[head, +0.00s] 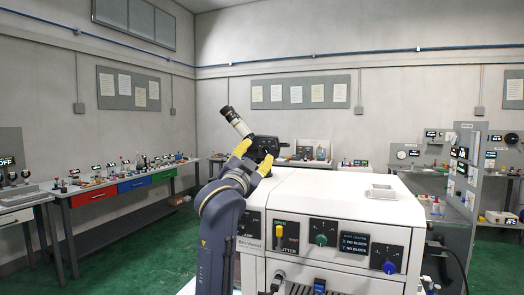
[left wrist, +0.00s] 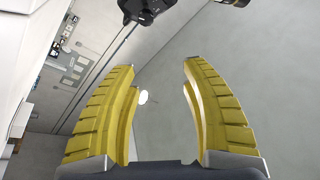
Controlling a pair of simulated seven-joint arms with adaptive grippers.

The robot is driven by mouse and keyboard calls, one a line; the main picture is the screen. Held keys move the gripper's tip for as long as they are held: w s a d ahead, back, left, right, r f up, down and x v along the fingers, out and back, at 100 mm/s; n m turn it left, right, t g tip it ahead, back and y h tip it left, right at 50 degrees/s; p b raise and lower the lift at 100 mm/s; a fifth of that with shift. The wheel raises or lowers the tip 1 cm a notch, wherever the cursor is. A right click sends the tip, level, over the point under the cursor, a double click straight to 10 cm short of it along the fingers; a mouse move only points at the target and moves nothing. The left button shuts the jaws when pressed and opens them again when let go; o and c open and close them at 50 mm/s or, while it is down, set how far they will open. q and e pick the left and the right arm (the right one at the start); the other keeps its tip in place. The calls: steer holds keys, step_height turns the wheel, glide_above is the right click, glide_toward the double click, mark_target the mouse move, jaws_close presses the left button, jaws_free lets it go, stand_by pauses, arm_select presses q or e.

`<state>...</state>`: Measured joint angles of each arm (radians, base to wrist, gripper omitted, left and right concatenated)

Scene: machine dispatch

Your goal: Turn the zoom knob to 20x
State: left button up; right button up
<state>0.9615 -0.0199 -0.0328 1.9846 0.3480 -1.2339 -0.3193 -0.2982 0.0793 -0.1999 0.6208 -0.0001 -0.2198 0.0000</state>
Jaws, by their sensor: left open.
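A microscope-like device with a pale, dark-ended eyepiece tube (head: 238,124) and a black body (head: 264,147) stands at the back left of the white machine (head: 350,193). I cannot make out a zoom knob or a 20x mark on it. My left gripper (head: 256,151) is open at the black body in the head view, its yellow fingers partly covering it. In the left wrist view the open fingers (left wrist: 158,65) have nothing between them. A black part (left wrist: 145,9) shows beyond the fingertips, apart from them. My right gripper is not in view.
The machine's front has a green knob (head: 321,239), a blue knob (head: 389,267), a display (head: 369,245) and a yellow-handled lever (head: 279,238). A small white tray (head: 382,193) sits on its top. Benches with coloured drawers (head: 133,184) line the left wall.

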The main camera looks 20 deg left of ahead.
mark_target(266, 150)
arm_select(q)
steer(key=shift+y, duration=0.6)
steer(key=w, duration=1.2)
steer(key=shift+w+a+f, duration=0.2)
steer(key=shift+w+f, duration=0.05)
steer(key=shift+f, duration=0.1)
steer(key=shift+x, duration=1.15)
jaws_close()
